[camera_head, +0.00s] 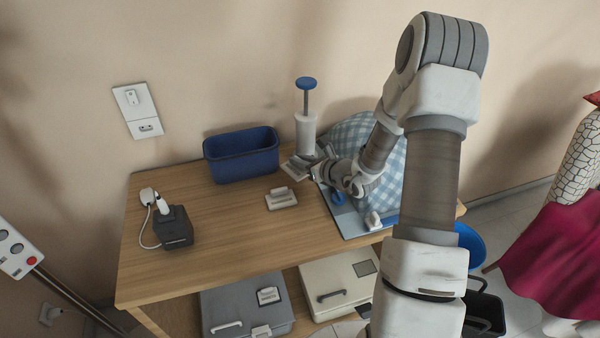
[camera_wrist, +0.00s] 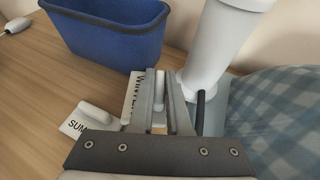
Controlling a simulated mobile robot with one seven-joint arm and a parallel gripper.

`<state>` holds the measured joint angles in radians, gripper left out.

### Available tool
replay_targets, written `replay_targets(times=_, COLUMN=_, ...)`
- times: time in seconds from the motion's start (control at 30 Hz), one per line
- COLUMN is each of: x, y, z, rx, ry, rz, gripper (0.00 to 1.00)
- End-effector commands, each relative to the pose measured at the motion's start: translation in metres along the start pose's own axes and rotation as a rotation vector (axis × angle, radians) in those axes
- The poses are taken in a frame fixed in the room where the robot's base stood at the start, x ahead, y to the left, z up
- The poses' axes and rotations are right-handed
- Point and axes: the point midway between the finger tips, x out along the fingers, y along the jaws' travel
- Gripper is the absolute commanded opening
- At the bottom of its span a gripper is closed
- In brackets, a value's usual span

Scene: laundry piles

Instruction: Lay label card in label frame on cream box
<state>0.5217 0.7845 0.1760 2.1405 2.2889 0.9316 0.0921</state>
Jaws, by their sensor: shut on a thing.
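My gripper (camera_head: 316,166) is low over the back of the table, beside the white pump. In the wrist view my gripper (camera_wrist: 160,98) is shut on the raised white grip of a label card (camera_wrist: 134,95), whose partly hidden letters seem to begin "WINT". The card (camera_head: 293,168) shows at the fingers in the head view, at the table top; I cannot tell whether it touches. A second label card (camera_head: 282,202), lettered "SUM..." in the wrist view (camera_wrist: 76,125), lies to the left. The cream box (camera_head: 318,275) stands below the table, with a dark, empty-looking label frame (camera_head: 364,268) on its lid.
A blue bin (camera_head: 240,157) and white pump (camera_head: 306,136) stand at the back, near checked cloth (camera_head: 352,130). A dark charger block (camera_head: 176,228) is at left. A grey box (camera_head: 222,302) with a label stands left of the cream box. The table's front middle is clear.

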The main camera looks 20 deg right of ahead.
Motion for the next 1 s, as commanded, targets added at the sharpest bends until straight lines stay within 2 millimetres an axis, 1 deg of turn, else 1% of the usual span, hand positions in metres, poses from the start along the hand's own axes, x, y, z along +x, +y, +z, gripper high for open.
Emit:
replay_targets(times=0.13, x=0.004, y=0.000, z=-0.010, rx=0.001, ry=0.001, rz=0.000, gripper=0.00)
replay_targets(times=0.3, x=0.013, y=0.000, z=-0.033, rx=0.003, ry=0.001, rz=0.000, gripper=0.00)
replay_targets(times=0.37, x=0.016, y=0.000, z=-0.038, rx=0.002, ry=0.001, rz=0.000, gripper=0.00)
replay_targets(times=0.6, x=0.016, y=0.000, z=-0.038, rx=-0.001, ry=0.000, rz=-0.001, gripper=0.00)
replay_targets(times=0.77, x=0.018, y=0.000, z=-0.043, rx=0.000, ry=0.000, rz=0.000, gripper=0.00)
replay_targets(times=0.8, x=0.017, y=0.000, z=-0.041, rx=0.000, ry=0.000, rz=-0.001, gripper=0.20)
replay_targets(times=0.93, x=0.017, y=0.000, z=-0.041, rx=0.000, ry=0.000, rz=0.000, gripper=0.44)
replay_targets(times=1.0, x=0.017, y=0.000, z=-0.041, rx=0.000, ry=0.000, rz=0.000, gripper=0.45)
